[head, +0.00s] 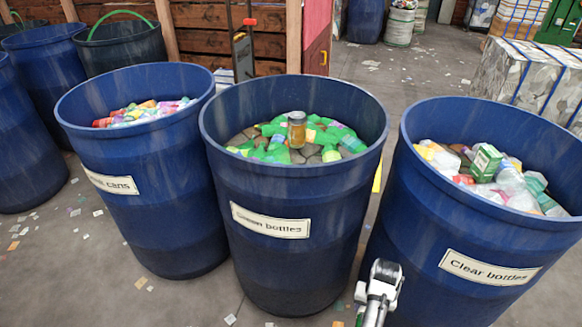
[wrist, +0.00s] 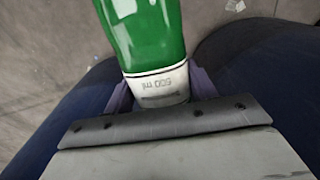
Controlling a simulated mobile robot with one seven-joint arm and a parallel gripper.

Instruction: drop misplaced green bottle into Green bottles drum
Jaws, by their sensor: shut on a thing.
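My gripper (wrist: 160,88) is shut on a green bottle (wrist: 145,35) with a white label band reading 500 ml, one finger on each side of the band. The bottle's far end runs out of the top of the wrist view. In the head view my white wrist is low, in front of the gap between the Green bottles drum and the Clear bottles drum, below their rims. The blue Green bottles drum (head: 292,240) stands in the middle, open at the top. It holds green pieces and brown lumps, with an amber jar (head: 297,130) upright on top.
A blue drum labelled cans (head: 150,215) stands left, filled with colourful cans. The Clear bottles drum (head: 480,235) stands right, with a green carton (head: 485,163) among clear bottles. More drums are at the far left. A wrapped bale (head: 530,85) is at back right. Litter dots the floor.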

